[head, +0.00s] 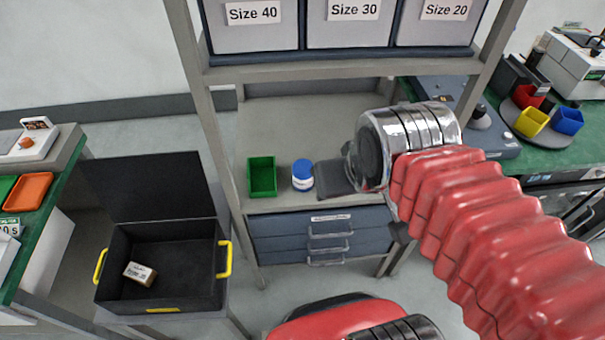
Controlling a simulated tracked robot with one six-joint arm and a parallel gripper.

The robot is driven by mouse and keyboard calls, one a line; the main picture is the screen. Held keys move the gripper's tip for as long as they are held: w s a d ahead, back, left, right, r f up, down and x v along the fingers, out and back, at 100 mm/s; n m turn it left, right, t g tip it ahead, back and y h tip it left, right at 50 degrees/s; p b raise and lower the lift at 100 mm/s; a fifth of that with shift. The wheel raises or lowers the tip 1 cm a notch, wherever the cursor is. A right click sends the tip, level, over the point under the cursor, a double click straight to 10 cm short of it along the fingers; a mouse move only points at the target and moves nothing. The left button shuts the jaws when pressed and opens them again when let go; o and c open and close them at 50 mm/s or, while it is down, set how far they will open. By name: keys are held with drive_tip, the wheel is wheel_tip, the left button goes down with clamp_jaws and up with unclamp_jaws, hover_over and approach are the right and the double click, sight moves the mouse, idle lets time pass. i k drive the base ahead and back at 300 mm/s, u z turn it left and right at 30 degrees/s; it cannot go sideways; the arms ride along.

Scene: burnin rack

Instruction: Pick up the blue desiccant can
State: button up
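The blue desiccant can (302,181) is a small blue can with a white band. It stands upright on the grey rack shelf (285,205), to the right of a green bin. My gripper (334,178) is just right of the can in the picture, its dark grey part pointing left towards it. A narrow gap seems to lie between them, though the depth is hard to judge. My silver wrist and red sleeved arm hide most of the gripper, so its opening cannot be made out.
The green bin (262,177) stands close left of the can. Rack posts, an upper shelf with size-labelled boxes (344,32) and blue drawers (322,235) below surround the space. An open black case (190,285) with a small box (140,273) inside stands lower left.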

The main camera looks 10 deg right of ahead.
sight(304, 183)
drive_tip(key=z, duration=0.05)
drive_tip(key=k, duration=0.5)
drive_tip(key=u, duration=1.65)
drive_tip(key=i, duration=0.4)
drive_tip(key=z, duration=0.25)
